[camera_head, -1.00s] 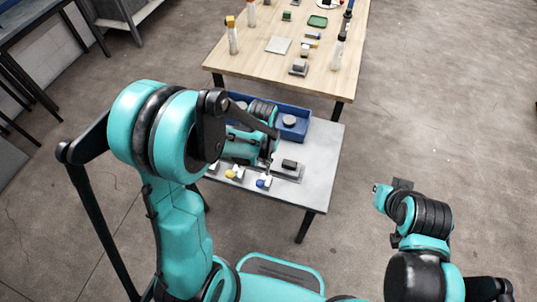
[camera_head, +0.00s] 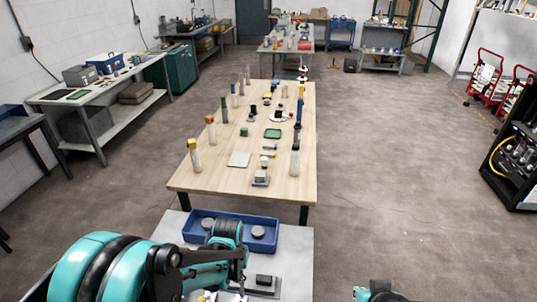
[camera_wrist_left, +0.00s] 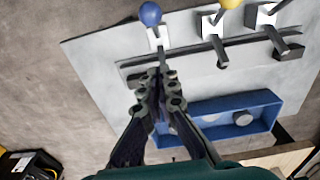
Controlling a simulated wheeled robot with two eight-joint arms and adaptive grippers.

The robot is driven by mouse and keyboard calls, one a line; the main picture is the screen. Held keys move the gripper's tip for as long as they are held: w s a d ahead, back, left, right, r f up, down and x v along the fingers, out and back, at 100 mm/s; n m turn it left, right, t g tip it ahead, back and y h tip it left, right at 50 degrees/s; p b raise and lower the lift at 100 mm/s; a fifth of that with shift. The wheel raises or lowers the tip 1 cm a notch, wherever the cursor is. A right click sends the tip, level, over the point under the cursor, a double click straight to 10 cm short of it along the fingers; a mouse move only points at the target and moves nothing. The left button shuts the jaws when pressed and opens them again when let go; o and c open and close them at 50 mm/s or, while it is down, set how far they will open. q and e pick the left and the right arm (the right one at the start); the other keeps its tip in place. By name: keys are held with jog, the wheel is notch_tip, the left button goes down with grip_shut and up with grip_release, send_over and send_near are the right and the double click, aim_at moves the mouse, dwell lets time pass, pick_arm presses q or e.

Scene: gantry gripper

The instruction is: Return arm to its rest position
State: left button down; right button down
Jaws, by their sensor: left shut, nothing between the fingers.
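My left gripper (camera_wrist_left: 158,80) is shut and empty in the left wrist view. Its fingertips are over the grey table (camera_wrist_left: 95,75), by a dark rail (camera_wrist_left: 190,50) and close to a lever with a blue ball (camera_wrist_left: 150,14). I cannot tell whether they touch anything. A lever with a yellow ball (camera_wrist_left: 231,4) stands farther right. In the head view my left arm (camera_head: 110,268) reaches over the small grey table (camera_head: 295,245); its fingertips are not clear there. Only the top of my right arm (camera_head: 378,291) shows at the bottom edge; its jaws cannot be made out.
A blue tray (camera_head: 262,247) with round grey discs lies on the small table, beside my left wrist. Beyond it stands a long wooden table (camera_head: 205,183) with bottles and small parts. The floor (camera_head: 400,190) to the right is open.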

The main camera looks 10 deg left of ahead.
pick_arm(q)
jog(key=s+a+r+t+b, duration=0.2)
jog(key=s+r+t+b, duration=0.4)
jog(key=s+r, duration=0.4)
jog(key=shift+a+t, duration=0.25)
jog(key=shift+t, duration=0.05)
